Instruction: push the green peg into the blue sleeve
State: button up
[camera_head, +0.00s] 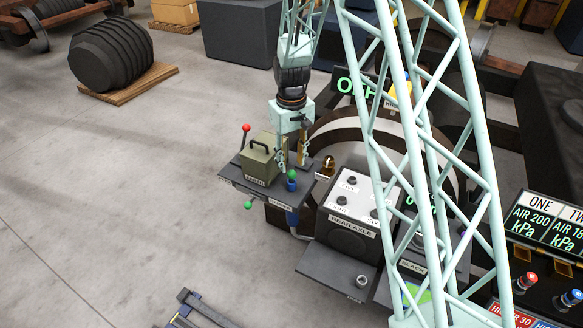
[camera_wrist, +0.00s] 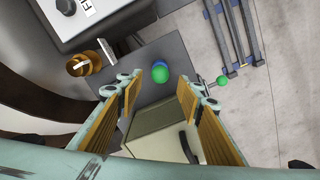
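The green peg (camera_head: 292,174) shows as a rounded green top on the blue sleeve (camera_head: 291,185), which stands upright near the right front of a small dark shelf. In the wrist view the green peg (camera_wrist: 160,74) covers most of the blue sleeve (camera_wrist: 158,65), and only a blue rim shows. How deep the peg sits is hidden. My gripper (camera_head: 291,166) is above and just behind the peg, pointing down. In the wrist view my gripper (camera_wrist: 159,82) is open, with its fingers apart on both sides of the peg and nothing between the pads.
An olive box (camera_head: 258,162) with a dark handle stands on the shelf (camera_head: 232,174), close to my fingers. A red-knobbed lever (camera_head: 246,128) and a green-knobbed lever (camera_head: 248,205) stick out at the shelf's edges. An amber item (camera_head: 328,163) and a white-topped control box (camera_head: 350,197) are to the right.

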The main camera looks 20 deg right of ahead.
notch_tip(320, 180, up, 4)
jog(key=shift+r, duration=0.5)
dwell(0.9)
jog(key=s+r+m+t, duration=0.1)
jog(key=s+r, duration=0.9)
jog(key=r, duration=0.3)
jog(key=s+r+t, duration=0.1)
jog(key=s+r, duration=0.8)
jog(key=r, duration=0.5)
jog(key=s+r+t, duration=0.1)
jog(key=s+r, duration=0.2)
jog(key=s, duration=1.1)
jog(key=s+r+m+t, duration=0.1)
jog(key=s+r, duration=0.3)
jog(key=s, duration=0.9)
jog(key=shift+s+r+m, duration=0.2)
jog(key=shift+s+m, duration=0.1)
jog(key=shift+s, duration=0.1)
